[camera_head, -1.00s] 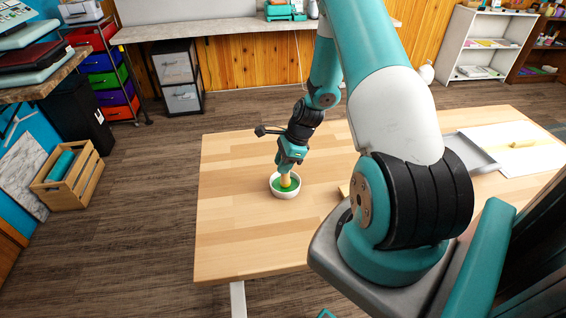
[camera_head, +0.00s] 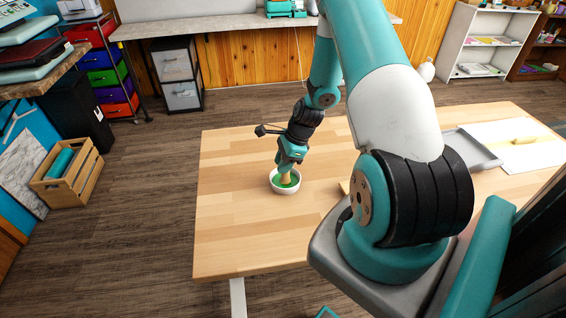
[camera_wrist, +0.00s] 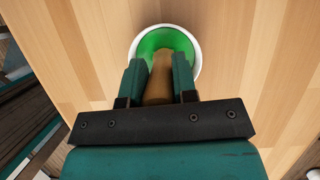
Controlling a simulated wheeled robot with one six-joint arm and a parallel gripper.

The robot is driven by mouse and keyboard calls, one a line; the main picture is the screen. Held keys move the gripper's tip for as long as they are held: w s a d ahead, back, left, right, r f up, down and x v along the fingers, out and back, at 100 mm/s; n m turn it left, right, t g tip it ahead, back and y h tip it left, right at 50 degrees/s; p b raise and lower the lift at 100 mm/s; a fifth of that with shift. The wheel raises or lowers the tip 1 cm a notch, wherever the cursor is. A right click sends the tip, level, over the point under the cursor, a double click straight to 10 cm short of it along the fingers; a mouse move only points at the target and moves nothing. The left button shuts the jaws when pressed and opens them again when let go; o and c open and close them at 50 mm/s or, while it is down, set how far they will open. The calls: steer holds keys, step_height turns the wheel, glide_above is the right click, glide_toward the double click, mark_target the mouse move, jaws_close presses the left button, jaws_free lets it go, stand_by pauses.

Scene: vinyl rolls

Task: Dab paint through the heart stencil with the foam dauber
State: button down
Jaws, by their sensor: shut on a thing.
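My gripper (camera_head: 288,168) is shut on the tan handle of the foam dauber (camera_head: 286,180). The handle also shows between the fingers in the wrist view (camera_wrist: 160,78). The dauber's lower end is down in a white bowl (camera_head: 285,191) of green paint (camera_head: 294,182), near the left part of the table. In the wrist view, the green paint (camera_wrist: 158,40) fills the bowl around the handle. The foam end is hidden. I see no heart stencil; my arm covers the middle of the table.
The wooden table (camera_head: 235,215) is clear around the bowl. At its right side lie a grey tray (camera_head: 478,149) and a white sheet (camera_head: 510,155) with a small tan roller-like thing (camera_head: 524,140) on it. A wooden crate (camera_head: 68,178) stands on the floor at left.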

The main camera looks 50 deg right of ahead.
stand_by(0.3)
steer(key=shift+r+p, duration=3.35)
steer(key=shift+r, duration=0.7)
